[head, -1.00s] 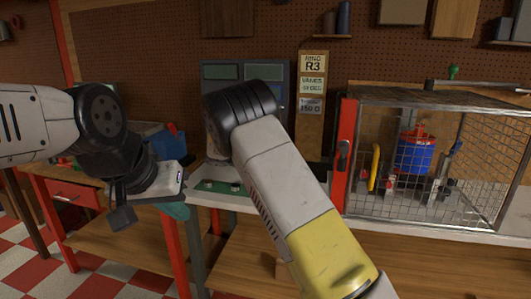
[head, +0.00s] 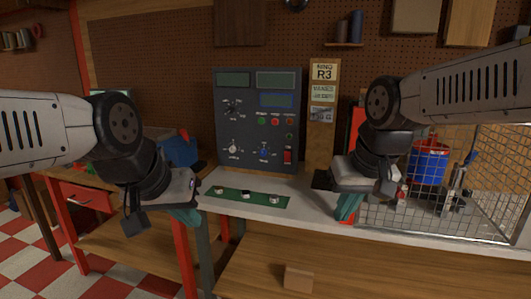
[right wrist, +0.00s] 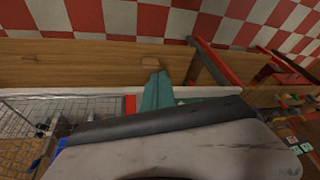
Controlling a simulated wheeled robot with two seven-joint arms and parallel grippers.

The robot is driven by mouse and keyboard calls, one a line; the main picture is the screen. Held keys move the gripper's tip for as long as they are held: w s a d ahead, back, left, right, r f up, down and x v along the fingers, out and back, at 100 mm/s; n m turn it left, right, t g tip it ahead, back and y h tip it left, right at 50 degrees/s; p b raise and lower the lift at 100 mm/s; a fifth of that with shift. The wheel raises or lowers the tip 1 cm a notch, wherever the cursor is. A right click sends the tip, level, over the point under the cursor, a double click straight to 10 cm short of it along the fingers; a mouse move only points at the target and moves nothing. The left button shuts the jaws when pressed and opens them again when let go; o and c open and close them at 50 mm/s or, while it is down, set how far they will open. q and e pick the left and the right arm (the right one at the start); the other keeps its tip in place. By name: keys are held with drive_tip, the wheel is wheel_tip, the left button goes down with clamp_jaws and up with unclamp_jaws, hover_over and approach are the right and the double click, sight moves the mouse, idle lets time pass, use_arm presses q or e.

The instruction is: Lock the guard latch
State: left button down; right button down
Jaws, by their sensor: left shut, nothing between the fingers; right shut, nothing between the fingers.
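The guard is a wire-mesh cage (head: 505,170) on the right of the bench, with a red post (head: 357,122) at its left side. The latch cannot be seen now; my right arm covers most of the post. My right gripper (head: 347,208) is shut and empty, its teal fingers low in front of the post's foot. In the right wrist view the fingers (right wrist: 155,92) are together beside a red patch, with the mesh to the left. My left gripper (head: 188,214) is shut and empty at the bench's left end.
A dark control panel (head: 258,120) with knobs and buttons stands at the back. A green strip (head: 245,198) with several knobs lies before it. A blue and red canister (head: 428,163) stands inside the cage. A small block (head: 298,278) lies on the lower shelf.

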drive_tip(key=shift+s+a+r+t+y, duration=0.15)
drive_tip(key=shift+s+a+t, duration=0.15)
drive_tip(key=shift+s, duration=0.25)
drive_tip(key=shift+s+a+r+t+y, duration=0.1)
drive_tip(key=shift+s+a+t, duration=0.2)
drive_tip(key=shift+s, duration=0.3)
drive_tip(key=shift+s+a+r+t+y, duration=0.2)
drive_tip(key=shift+s+t, duration=0.2)
drive_tip(key=shift+s, duration=0.15)
idle(1.0)
